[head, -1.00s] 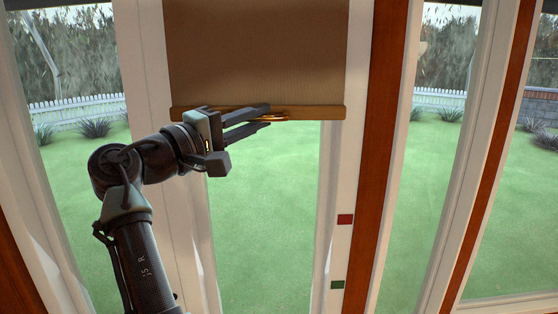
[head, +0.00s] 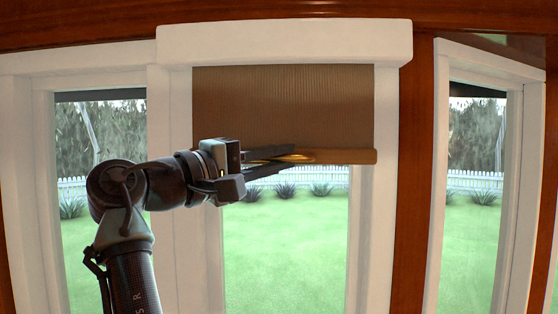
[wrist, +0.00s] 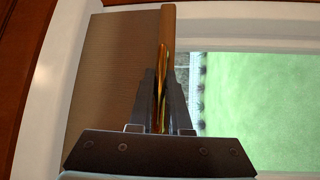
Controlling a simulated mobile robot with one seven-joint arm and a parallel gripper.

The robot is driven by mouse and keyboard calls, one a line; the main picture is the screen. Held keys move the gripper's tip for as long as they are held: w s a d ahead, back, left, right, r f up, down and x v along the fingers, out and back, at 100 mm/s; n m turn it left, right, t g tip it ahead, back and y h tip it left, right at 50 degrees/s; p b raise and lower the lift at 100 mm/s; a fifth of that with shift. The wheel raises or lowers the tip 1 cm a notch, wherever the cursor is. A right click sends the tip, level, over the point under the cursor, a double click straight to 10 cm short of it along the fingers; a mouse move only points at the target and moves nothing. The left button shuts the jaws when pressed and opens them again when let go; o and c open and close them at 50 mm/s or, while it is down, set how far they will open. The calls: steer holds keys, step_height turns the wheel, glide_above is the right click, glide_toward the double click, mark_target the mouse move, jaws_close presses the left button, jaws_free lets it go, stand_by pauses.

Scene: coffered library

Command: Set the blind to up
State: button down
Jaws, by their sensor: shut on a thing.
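The brown blind (head: 285,105) hangs partly lowered over the upper part of the middle window, below a white head box (head: 285,42). Its bottom bar (head: 347,157) is level and leaves the lower glass open. A shiny gold handle (head: 290,158) is at the bar. My gripper (head: 300,156) comes from the left and is shut on the handle. The wrist view also shows the blind (wrist: 112,80), the bar (wrist: 168,30) and the gold handle (wrist: 158,105) between my fingers. The fingers partly hide the handle.
A right side window (head: 475,190) is angled toward me. A lawn and a white fence lie behind the glass. The space below the bar looks clear.

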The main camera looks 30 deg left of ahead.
steer(key=shift+s+r, duration=0.1)
steer(key=shift+r, duration=0.4)
steer(key=c, duration=1)
jaws_free()
steer(key=shift+o, duration=0.7)
steer(key=shift+f, duration=0.2)
steer(key=shift+s+a+f+b, duration=0.15)
steer(key=shift+s+f+b, duration=0.05)
steer(key=shift+b, duration=0.2)
steer(key=b+v, duration=0.7)
steer(key=v, duration=0.5)
steer(key=shift+s, duration=0.2)
